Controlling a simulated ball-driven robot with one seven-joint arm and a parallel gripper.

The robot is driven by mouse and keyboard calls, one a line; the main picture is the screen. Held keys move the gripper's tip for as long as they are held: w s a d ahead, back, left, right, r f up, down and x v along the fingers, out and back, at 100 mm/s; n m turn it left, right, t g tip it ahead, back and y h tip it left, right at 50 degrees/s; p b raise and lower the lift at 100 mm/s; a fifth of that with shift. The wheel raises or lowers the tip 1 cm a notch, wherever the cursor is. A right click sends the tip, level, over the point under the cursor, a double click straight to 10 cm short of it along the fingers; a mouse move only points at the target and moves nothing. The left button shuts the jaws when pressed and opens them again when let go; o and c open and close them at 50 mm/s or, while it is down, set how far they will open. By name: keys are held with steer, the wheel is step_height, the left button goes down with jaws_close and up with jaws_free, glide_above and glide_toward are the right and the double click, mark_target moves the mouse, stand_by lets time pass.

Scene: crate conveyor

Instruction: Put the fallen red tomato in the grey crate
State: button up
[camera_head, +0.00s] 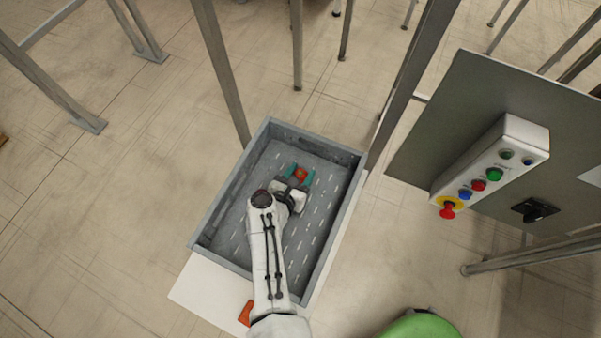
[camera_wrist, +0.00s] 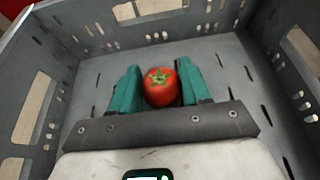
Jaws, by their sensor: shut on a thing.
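The red tomato (camera_wrist: 161,86) with its green calyx is between the two teal fingers of my gripper (camera_wrist: 156,88) in the wrist view. The fingers are shut on it from both sides. In the head view my gripper (camera_head: 298,174) and the tomato (camera_head: 300,175) are over the inside of the grey crate (camera_head: 208,210). The crate's slotted floor and walls surround them in the wrist view, where the crate wall (camera_wrist: 62,45) shows. I cannot tell whether the tomato touches the crate floor. No other thing shows inside the crate.
A grey panel (camera_head: 430,120) with a white button box (camera_head: 497,160) stands to the right of the crate. Metal legs (camera_head: 222,70) rise behind the crate. A white surface (camera_head: 205,290) and an orange thing (camera_head: 245,313) lie near its front. Floor is open at left.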

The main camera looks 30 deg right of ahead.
steer(key=shift+f, duration=0.2)
steer(key=o, duration=1)
steer(key=shift+o, duration=0.2)
steer(key=shift+r, duration=0.15)
steer(key=shift+a+r, duration=0.1)
steer(key=shift+r, duration=0.05)
steer(key=b+v, duration=0.1)
steer(key=v, duration=1)
steer(key=shift+s+a+r, duration=0.1)
steer(key=shift+s+a, duration=0.1)
steer(key=shift+a, duration=0.15)
